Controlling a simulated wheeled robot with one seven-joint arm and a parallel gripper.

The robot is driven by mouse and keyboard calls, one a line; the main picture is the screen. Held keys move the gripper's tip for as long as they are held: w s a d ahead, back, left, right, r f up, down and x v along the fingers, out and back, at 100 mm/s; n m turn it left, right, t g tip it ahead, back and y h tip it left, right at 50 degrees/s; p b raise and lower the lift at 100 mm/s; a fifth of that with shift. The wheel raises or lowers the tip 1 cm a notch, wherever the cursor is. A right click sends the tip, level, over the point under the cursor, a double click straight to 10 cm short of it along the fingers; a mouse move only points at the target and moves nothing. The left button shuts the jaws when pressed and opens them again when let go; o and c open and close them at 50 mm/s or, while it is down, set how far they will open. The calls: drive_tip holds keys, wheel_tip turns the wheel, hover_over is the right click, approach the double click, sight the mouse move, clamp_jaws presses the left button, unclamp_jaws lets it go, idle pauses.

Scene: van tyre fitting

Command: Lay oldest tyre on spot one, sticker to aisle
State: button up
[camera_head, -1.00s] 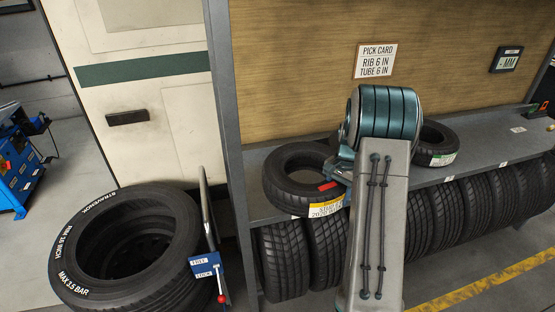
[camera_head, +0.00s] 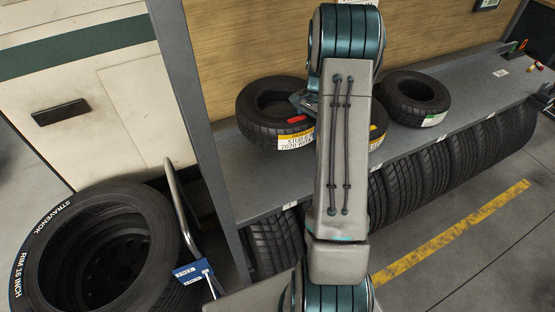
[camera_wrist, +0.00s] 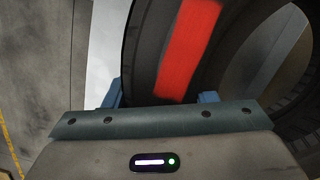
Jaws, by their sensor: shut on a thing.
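A black tyre (camera_head: 262,101) lies flat at the left end of the shelf (camera_head: 245,190). It has a yellow-and-white sticker, partly readable as 2020, facing the front, and a red patch beside it. My gripper (camera_head: 306,103) is at the tyre's right side, partly hidden by my arm. In the wrist view my gripper (camera_wrist: 160,95) has its two blue fingers astride the tyre wall (camera_wrist: 232,60) with the red patch between them. Whether the tyre touches the shelf I cannot tell. A second tyre (camera_head: 379,118) with a yellow sticker is mostly hidden behind my arm. A third tyre (camera_head: 416,97) has a white-and-green sticker.
Several upright tyres (camera_head: 435,165) stand under the shelf. A grey post (camera_head: 190,90) rises at its left end. A large tyre (camera_head: 95,250) and a blue lock plate (camera_head: 192,271) are at lower left. A yellow line (camera_head: 450,235) marks the floor.

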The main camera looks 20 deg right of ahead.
drive_tip(key=s+a+f+b, duration=0.1)
drive_tip(key=a+f, duration=0.1)
drive_tip(key=a, duration=0.1)
drive_tip(key=s+a+f+b, duration=0.3)
drive_tip(key=s+a+f, duration=0.1)
drive_tip(key=a, duration=0.1)
drive_tip(key=shift+s+a, duration=0.2)
drive_tip(key=shift+a, duration=0.1)
drive_tip(key=shift+f+b, duration=1.4)
drive_tip(key=shift+f, duration=0.5)
drive_tip(key=shift+f, duration=0.15)
drive_tip(key=o, duration=1.5)
drive_tip(key=shift+o, duration=0.2)
wheel_tip(320, 180, up, 12)
drive_tip(key=d+b, duration=0.1)
drive_tip(key=d, duration=0.1)
drive_tip(key=s+a+r+n+t+h, duration=0.1)
drive_tip(key=s+a+r+n+t, duration=0.1)
drive_tip(key=s+a+r+n, duration=0.6)
drive_tip(key=s+a+n+t, duration=0.2)
drive_tip(key=s+a+n, duration=0.3)
drive_tip(key=s, duration=0.6)
drive_tip(key=a, duration=0.2)
drive_tip(key=shift+s+a+h, duration=0.25)
drive_tip(key=shift+a+h, duration=0.05)
drive_tip(key=shift+a, duration=0.1)
